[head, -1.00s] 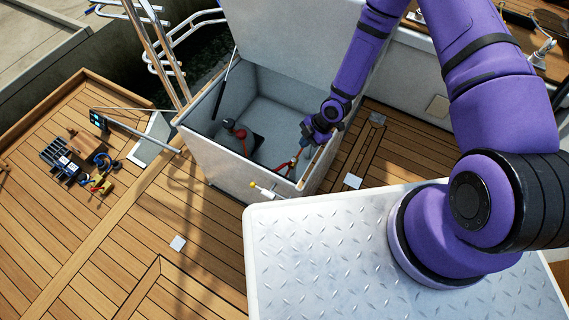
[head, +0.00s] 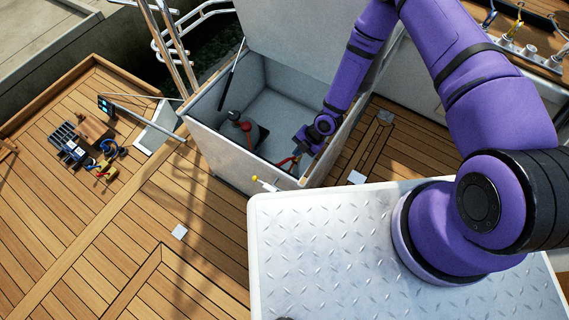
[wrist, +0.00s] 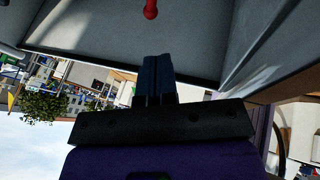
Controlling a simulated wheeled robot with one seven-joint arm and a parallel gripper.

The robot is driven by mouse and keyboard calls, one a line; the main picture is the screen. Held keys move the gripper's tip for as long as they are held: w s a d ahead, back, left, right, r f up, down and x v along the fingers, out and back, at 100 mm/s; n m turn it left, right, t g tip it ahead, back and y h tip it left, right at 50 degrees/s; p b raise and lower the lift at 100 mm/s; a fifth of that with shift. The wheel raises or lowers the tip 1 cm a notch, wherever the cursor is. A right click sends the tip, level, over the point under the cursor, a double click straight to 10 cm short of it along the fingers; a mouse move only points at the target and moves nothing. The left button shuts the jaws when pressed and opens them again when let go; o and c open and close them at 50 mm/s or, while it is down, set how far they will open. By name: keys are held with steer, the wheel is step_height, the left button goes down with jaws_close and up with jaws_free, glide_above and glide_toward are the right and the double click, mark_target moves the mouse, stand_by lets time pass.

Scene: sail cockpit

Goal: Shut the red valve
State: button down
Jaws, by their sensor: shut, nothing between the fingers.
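A red lever-like part (head: 286,161), which looks like the red valve, is low inside the open locker by its front wall. It is small and partly covered by my gripper, so its exact position is unclear. My gripper (head: 298,154) reaches into the locker just beside and above it; I cannot tell if they touch. In the wrist view my gripper's dark fingers (wrist: 157,62) are together with nothing between them. A red rounded knob (wrist: 150,9) shows beyond the fingertips at the top edge, apart from them in the picture.
The locker (head: 215,155) has its lid raised. Inside, another red part (head: 246,127) sits beside a dark object. A small yellow-ended fitting (head: 264,184) is on the front outside. Tools (head: 105,165) lie on the deck at left. A metal-plate surface (head: 330,250) is in front.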

mark_target(279, 166)
steer(key=x, duration=1)
steer(key=shift+w+a+f+m+t, duration=0.1)
steer(key=shift+w+a+m+t, duration=0.25)
steer(key=shift+m, duration=0.25)
steer(key=shift+w+a+m+t, duration=0.5)
steer(key=shift+w+m+t, duration=0.2)
steer(key=shift+m, duration=0.4)
steer(key=w+m+t+h, duration=0.3)
steer(key=w+m, duration=0.4)
steer(key=m, duration=0.3)
steer(key=shift+t, duration=0.55)
steer(key=shift+w, duration=0.15)
